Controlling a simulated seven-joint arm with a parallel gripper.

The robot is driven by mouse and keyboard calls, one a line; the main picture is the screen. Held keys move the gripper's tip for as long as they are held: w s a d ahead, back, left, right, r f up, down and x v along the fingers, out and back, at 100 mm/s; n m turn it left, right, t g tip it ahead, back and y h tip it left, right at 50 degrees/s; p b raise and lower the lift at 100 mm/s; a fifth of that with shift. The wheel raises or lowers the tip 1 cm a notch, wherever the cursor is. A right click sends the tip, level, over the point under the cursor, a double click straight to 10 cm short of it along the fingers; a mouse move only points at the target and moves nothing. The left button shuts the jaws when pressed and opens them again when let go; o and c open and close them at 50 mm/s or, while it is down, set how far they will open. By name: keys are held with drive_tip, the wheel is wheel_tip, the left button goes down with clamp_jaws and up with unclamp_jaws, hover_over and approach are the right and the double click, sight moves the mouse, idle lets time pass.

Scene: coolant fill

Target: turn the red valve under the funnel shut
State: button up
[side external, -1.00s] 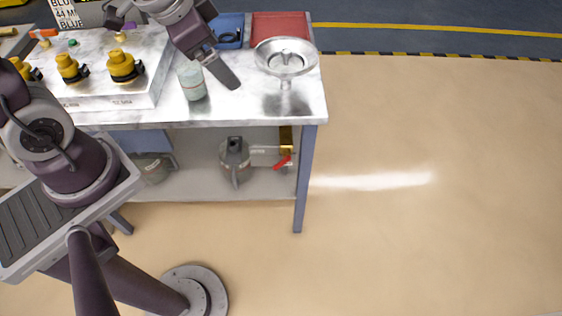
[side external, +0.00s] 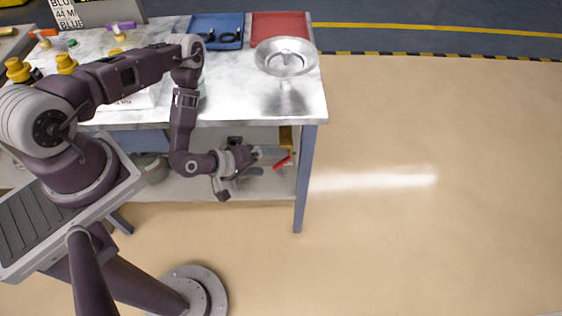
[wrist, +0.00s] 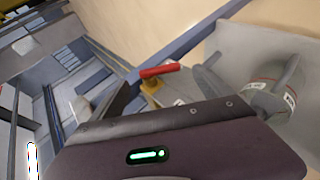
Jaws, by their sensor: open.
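The red valve handle (side external: 283,162) sits under the tabletop, below the funnel (side external: 286,58), on a brass-coloured fitting (side external: 286,140). In the wrist view the red handle (wrist: 160,70) lies just beyond the edge of my gripper, above a yellow fitting (wrist: 152,86). My gripper (side external: 262,160) is open, reaching under the table from the left, with its fingers pointing at the handle. In the side view the fingertips are close to the handle; I cannot tell whether they touch it. My gripper's body hides part of the fitting in the wrist view.
A grey metal can (wrist: 270,98) stands on the lower shelf close to my gripper. The table leg (side external: 305,180) is just right of the valve. Blue (side external: 216,25) and red (side external: 281,20) trays sit at the back.

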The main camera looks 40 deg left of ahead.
sight(280, 163)
drive_tip(key=x, duration=0.5)
drive_tip(key=shift+w+d+f, duration=0.1)
drive_tip(key=shift+w+f, duration=0.15)
drive_tip(key=shift+w, duration=0.1)
drive_tip(key=c, duration=1.4)
